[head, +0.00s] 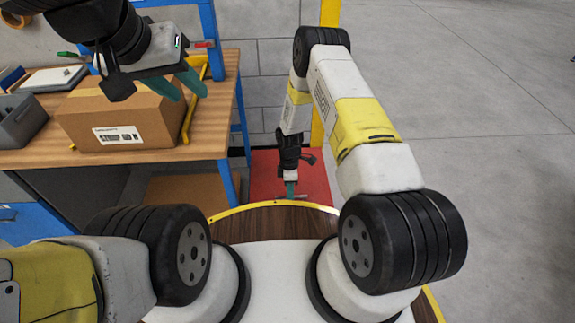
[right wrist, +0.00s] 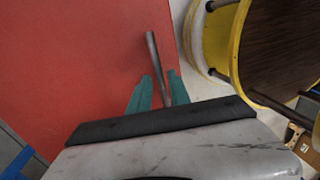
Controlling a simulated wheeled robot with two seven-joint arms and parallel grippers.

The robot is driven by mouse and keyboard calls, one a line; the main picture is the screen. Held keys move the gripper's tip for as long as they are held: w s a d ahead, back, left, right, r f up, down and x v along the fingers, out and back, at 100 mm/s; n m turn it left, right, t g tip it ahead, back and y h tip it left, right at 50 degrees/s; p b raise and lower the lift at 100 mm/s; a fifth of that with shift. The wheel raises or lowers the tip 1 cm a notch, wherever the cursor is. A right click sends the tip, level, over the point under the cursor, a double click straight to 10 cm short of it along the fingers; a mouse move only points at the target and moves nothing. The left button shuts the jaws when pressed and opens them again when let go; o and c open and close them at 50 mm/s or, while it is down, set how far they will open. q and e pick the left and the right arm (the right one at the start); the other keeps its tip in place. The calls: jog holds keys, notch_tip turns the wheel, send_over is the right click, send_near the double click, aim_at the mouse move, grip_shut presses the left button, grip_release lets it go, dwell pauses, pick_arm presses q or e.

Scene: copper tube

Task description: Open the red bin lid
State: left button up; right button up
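The red bin lid (head: 317,172) lies flat and shut-looking on the floor side of my base, between the workbench and my body. It fills the left of the right wrist view (right wrist: 70,65). A thin grey bar, probably its handle (right wrist: 154,55), stands out against the red. My right gripper (head: 291,188) is low over the lid. In the right wrist view, its teal fingers (right wrist: 160,80) are apart on either side of the bar, with small gaps showing. My left gripper (head: 178,84) is open and empty above the workbench, beside the cardboard box.
The wooden workbench (head: 215,118) at left carries a cardboard box (head: 85,110), a grey bin (head: 18,122) and a clipboard (head: 55,78). A blue post (head: 240,120) stands close left of the lid. A yellow post (head: 328,12) is behind. Open floor (head: 480,150) lies right.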

grip_shut()
dwell(1.2)
